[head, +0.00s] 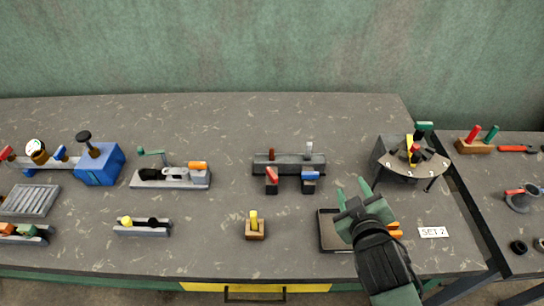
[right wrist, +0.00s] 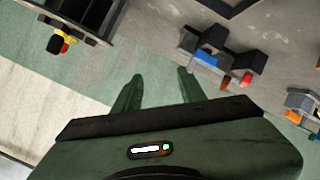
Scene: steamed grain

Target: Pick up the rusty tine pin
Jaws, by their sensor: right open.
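A small rust-brown pin (head: 271,154) stands upright at the left end of the dark grey holder (head: 290,165) in the middle of the table; I take it for the rusty tine pin. A grey pin (head: 309,148) stands at the holder's right end. Red (head: 271,174) and blue (head: 310,176) pieces sit at its front. My right gripper (head: 355,191) is open and empty, above and near the dark tray, to the right of the holder. In the right wrist view, its fingers (right wrist: 158,88) are apart with nothing between them. My left gripper is out of view.
A dark tray (head: 327,243) lies partly hidden under my right gripper. A curved stand (head: 395,168) with coloured handles is at the right. A yellow-topped block (head: 255,232) stands at the front. The table's back is clear.

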